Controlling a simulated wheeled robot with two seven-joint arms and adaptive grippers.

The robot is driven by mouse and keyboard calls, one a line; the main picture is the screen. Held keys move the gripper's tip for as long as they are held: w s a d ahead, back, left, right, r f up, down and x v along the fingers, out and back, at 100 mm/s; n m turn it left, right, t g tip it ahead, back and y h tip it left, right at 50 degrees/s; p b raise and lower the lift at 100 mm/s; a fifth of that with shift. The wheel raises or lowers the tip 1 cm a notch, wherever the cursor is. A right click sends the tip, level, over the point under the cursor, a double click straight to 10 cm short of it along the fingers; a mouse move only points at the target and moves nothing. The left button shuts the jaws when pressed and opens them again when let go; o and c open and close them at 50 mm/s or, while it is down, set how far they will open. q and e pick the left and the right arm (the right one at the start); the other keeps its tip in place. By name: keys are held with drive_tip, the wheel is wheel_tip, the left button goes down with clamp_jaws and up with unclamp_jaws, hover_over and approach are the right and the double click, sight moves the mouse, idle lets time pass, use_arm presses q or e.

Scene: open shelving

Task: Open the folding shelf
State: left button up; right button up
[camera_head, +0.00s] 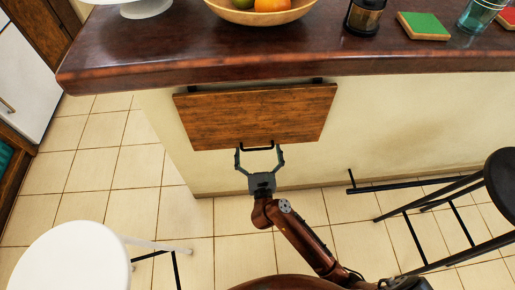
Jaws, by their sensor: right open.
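The folding shelf (250,112) is a brown wooden panel hanging against the pale wall under the countertop, its face turned towards me. A small dark handle (257,147) shows at its lower edge. My right gripper (260,152) is open, with its two fingers spread to either side of the handle, just at the panel's lower edge. I cannot tell whether the fingers touch the panel. My left gripper is not in view.
The dark countertop (200,57) overhangs the shelf and carries a wooden fruit bowl (262,14), a dark jar (365,16) and a green coaster (423,25). A white stool (70,260) stands lower left. Tiled floor is open at the left.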

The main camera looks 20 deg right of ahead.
drive_tip(key=shift+c, duration=0.4)
drive_tip(key=c, duration=1.3)
drive_tip(key=shift+s, duration=0.1)
